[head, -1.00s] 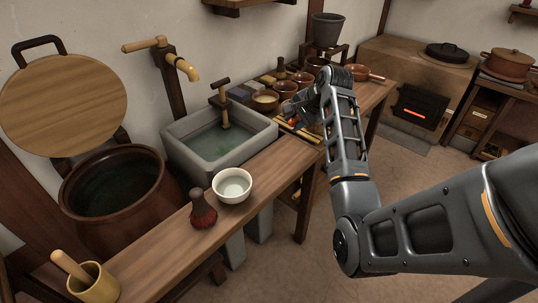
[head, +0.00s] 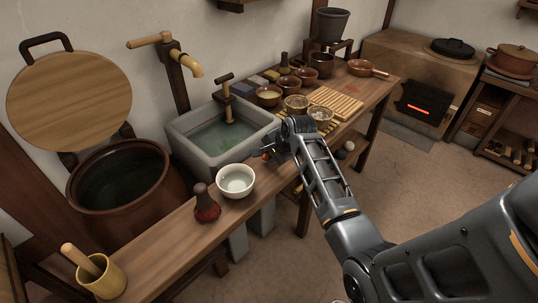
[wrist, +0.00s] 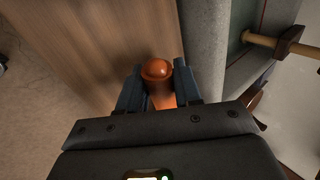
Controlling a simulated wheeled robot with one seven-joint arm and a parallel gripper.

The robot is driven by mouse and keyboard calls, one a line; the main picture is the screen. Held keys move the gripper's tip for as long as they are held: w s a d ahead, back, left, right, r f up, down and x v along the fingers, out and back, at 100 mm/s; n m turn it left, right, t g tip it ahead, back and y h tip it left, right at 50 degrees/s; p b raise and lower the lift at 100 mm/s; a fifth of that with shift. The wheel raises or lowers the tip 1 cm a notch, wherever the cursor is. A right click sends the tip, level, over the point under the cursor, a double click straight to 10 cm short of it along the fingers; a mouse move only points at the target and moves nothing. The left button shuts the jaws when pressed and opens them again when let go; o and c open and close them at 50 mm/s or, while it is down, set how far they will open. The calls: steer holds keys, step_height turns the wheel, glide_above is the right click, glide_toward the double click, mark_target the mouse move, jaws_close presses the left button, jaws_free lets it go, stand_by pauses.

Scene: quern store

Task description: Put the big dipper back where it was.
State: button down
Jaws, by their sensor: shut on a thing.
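My gripper (head: 273,154) is shut on an orange-brown piece with a rounded knob end. In the wrist view my gripper (wrist: 158,85) has this piece (wrist: 157,70) between its two fingers. It looks like a handle, perhaps the big dipper's; the rest is hidden by my gripper, so I cannot tell for certain. My gripper is above the wooden bench (head: 170,240), beside the front right of the stone sink (head: 190,160). A yellow cup-shaped vessel (head: 108,280) with a slanted wooden stick (head: 80,257) stands at the bench's near left end.
A white bowl (head: 235,180) and a dark red bottle (head: 206,207) stand on the bench left of my gripper. A large brown jar (head: 120,200) stands behind the bench, its round wooden lid (head: 68,100) upright behind. Bowls and a slatted rack (head: 337,101) fill the far counter.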

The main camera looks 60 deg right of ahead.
steer(key=shift+f, duration=0.15)
steer(key=c, duration=0.8)
jaws_free()
steer(key=shift+f, duration=0.1)
steer(key=v, duration=1.2)
steer(key=s+a+f+n+t, duration=0.1)
steer(key=s+a+f+n, duration=0.15)
steer(key=a, duration=0.35)
steer(key=s+a+f+n+t+h, duration=0.1)
steer(key=s+a+n, duration=0.25)
steer(key=a, duration=0.25)
steer(key=s+a+f+n+t, duration=0.1)
steer(key=s+a+f+n, duration=0.15)
steer(key=a, duration=0.35)
steer(key=s+a+r+n+t+y, duration=0.1)
steer(key=s+a+r+n+t, duration=0.1)
steer(key=s+a+r+n, duration=0.2)
steer(key=s+a+r+n+t+y, duration=0.1)
steer(key=s+a+r+n, duration=0.3)
steer(key=s+a+r, duration=0.1)
steer(key=s+a+r+n+t+y, duration=0.1)
steer(key=s+a+r+n+t, duration=0.1)
steer(key=s+a+r+n, duration=0.3)
steer(key=shift+s+r+t, duration=0.15)
steer(key=shift+s+r, duration=0.35)
steer(key=shift+s, duration=0.25)
steer(key=shift+s+r+t, duration=0.15)
steer(key=shift+s+r, duration=0.35)
steer(key=shift+s, duration=0.3)
